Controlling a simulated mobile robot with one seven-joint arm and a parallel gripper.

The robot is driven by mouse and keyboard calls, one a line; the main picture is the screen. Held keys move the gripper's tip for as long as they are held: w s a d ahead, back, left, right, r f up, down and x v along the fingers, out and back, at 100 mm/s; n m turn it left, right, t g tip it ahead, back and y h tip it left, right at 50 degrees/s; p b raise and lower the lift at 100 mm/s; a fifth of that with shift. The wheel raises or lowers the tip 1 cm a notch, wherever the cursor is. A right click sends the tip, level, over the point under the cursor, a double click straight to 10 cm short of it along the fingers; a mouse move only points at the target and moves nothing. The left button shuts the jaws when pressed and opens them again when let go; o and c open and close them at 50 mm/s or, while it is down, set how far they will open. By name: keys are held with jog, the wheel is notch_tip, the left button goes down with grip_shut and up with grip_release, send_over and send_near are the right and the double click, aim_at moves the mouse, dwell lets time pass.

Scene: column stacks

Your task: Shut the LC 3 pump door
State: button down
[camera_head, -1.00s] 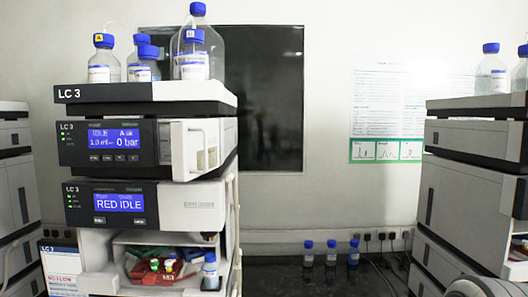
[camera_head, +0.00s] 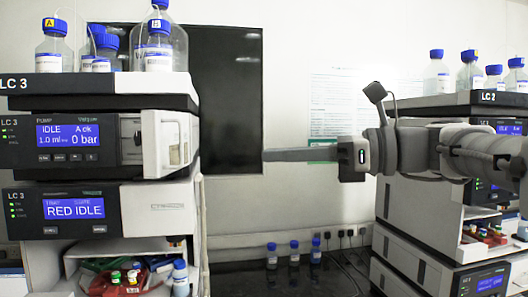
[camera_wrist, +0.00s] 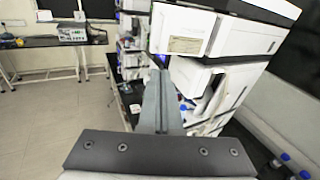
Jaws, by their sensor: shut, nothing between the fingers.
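The LC 3 pump (camera_head: 75,143) is the upper display module of the left stack in the head view and reads IDLE, 0 bar. Its white door (camera_head: 168,143) stands swung out at the module's right end, with a dark gap and pump parts showing beside it. My gripper (camera_head: 266,155) is shut and empty, pointing left, to the right of the door with a gap between them in the picture. In the wrist view the shut fingers (camera_wrist: 159,72) point ahead, just left of a stack's white panels. I cannot tell there which panel is the door.
Bottles (camera_head: 100,45) stand on top of the LC 3 stack. The LC 2 stack (camera_head: 425,215) stands at right, behind my arm. Small blue-capped bottles (camera_head: 294,252) stand on the bench between the stacks. A dark wall panel (camera_head: 228,100) is behind.

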jog(key=r, duration=0.2)
jog(key=p, duration=0.2)
send_near(143, 145)
jog(key=w, duration=0.3)
jog(key=shift+a+f+m+y, duration=0.15)
jog(key=shift+f+m+y, duration=0.15)
jog(key=shift+f+y, duration=0.1)
jog(key=shift+s+a+m+t+b, duration=0.4)
jog(key=shift+a+m+t, duration=0.1)
jog(key=shift+a+t, duration=0.2)
jog(key=a+m+t+h, duration=0.1)
jog(key=a, duration=0.1)
jog(key=a+m+t+h, duration=0.1)
jog(key=a+t, duration=0.1)
jog(key=a, duration=0.1)
jog(key=a+m+t+h, duration=0.1)
jog(key=a, duration=0.1)
jog(key=shift+s+a+m+t+b, duration=0.3)
jog(key=shift+t, duration=0.1)
jog(key=shift+s+a+p+x, duration=0.15)
jog(key=shift+p+x, duration=0.1)
jog(key=shift+x, duration=1.7)
jog(key=shift+s+a+p+x, duration=0.15)
jog(key=shift+p+x, duration=0.1)
jog(key=shift+x, duration=1.7)
jog(key=shift+s+p+x, duration=0.15)
jog(key=shift+p+x, duration=0.1)
jog(key=shift+x, duration=1.65)
jog(key=shift+w+r, duration=0.2)
